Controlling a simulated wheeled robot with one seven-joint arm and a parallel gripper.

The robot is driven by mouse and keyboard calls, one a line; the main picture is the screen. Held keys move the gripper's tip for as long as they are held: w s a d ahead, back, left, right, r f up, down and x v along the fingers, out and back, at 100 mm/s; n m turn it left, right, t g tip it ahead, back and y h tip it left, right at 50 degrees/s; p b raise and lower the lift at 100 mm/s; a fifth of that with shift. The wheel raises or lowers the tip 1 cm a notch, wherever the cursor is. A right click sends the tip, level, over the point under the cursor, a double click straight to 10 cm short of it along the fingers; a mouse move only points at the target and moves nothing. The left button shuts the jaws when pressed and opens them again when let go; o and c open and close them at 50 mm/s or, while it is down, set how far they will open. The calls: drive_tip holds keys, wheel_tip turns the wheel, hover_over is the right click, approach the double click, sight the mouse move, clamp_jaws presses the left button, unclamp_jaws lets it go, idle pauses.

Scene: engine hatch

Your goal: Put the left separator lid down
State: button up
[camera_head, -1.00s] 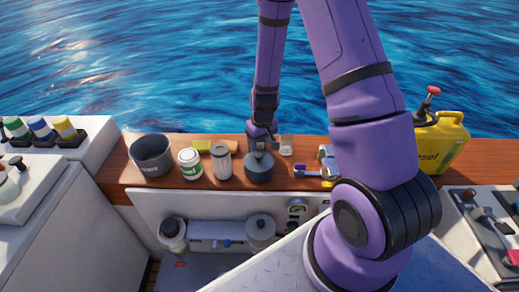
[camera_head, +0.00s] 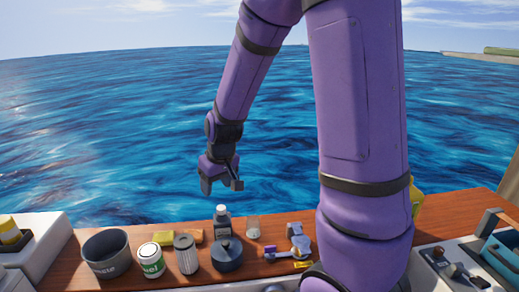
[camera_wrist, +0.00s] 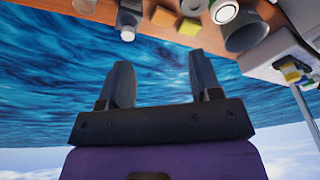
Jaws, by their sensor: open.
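The dark grey separator lid (camera_head: 227,256), round with a small knob on top, sits on the wooden ledge (camera_head: 80,280) in the head view. My gripper (camera_head: 221,189) is open and empty, high above and behind the ledge, clear of the lid. In the wrist view my gripper (camera_wrist: 159,78) shows two spread fingers with only sea between them. The separator body below the ledge is out of view.
A dark bucket (camera_head: 107,255), a green-and-white can (camera_head: 150,260) and a filter cylinder (camera_head: 186,255) stand left of the lid. A dark bottle (camera_head: 221,224) stands behind it. A glass jar (camera_head: 253,228) and tools (camera_head: 295,243) lie to its right.

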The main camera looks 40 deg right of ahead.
drive_tip(key=s+a+r+t, duration=0.2)
drive_tip(key=s+a+r, duration=0.1)
drive_tip(key=s+r, duration=1.6)
drive_tip(key=shift+s+a+r+h, duration=0.2)
drive_tip(key=shift+s+h, duration=0.1)
drive_tip(key=shift+s, duration=0.95)
